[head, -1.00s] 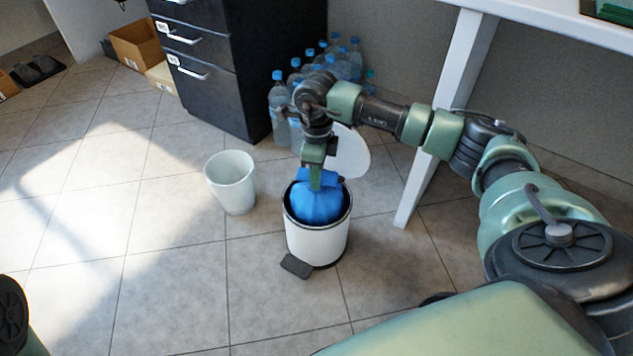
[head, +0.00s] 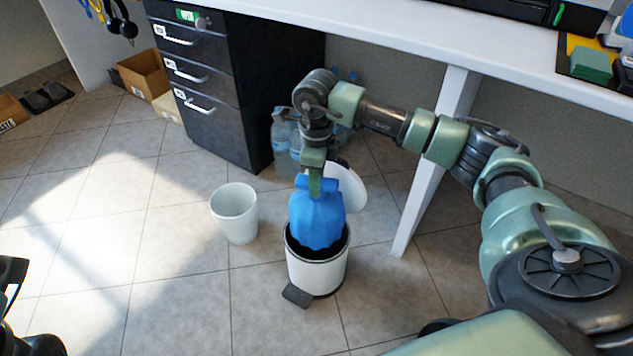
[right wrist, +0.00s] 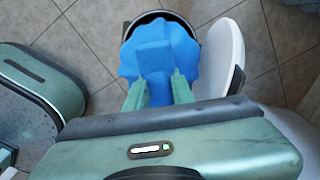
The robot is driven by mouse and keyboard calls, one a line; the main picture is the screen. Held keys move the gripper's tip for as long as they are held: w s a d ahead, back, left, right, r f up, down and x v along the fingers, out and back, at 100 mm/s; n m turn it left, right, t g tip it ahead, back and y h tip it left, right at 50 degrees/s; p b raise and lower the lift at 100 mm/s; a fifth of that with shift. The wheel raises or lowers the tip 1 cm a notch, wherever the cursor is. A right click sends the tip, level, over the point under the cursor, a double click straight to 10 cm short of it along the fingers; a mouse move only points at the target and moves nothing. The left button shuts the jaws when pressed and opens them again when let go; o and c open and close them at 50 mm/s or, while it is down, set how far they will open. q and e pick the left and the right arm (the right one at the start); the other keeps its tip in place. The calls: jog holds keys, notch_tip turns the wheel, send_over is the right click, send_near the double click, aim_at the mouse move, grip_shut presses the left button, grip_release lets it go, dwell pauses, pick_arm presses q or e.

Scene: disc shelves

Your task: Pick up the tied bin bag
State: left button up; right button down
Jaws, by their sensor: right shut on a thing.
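The blue tied bin bag (head: 318,220) hangs upright from my right gripper (head: 315,186), its lower end at or just inside the mouth of the white pedal bin (head: 317,272). The bin's round lid (head: 349,188) stands open behind the bag. In the right wrist view the two green fingers (right wrist: 160,88) are shut on the bag's knotted top (right wrist: 154,52), with the bag spreading out below. The bin's dark rim (right wrist: 150,15) shows behind the bag there. My left gripper cannot be made out; only dark parts of mine show at the lower left.
A white open bucket (head: 234,214) stands on the floor left of the bin. A black drawer cabinet (head: 215,100), water bottles (head: 284,135) and a white desk leg (head: 430,170) stand behind.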

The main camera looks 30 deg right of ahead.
jog(key=shift+r+p, duration=1.3)
jog(key=shift+r, duration=0.4)
jog(key=shift+a, duration=0.1)
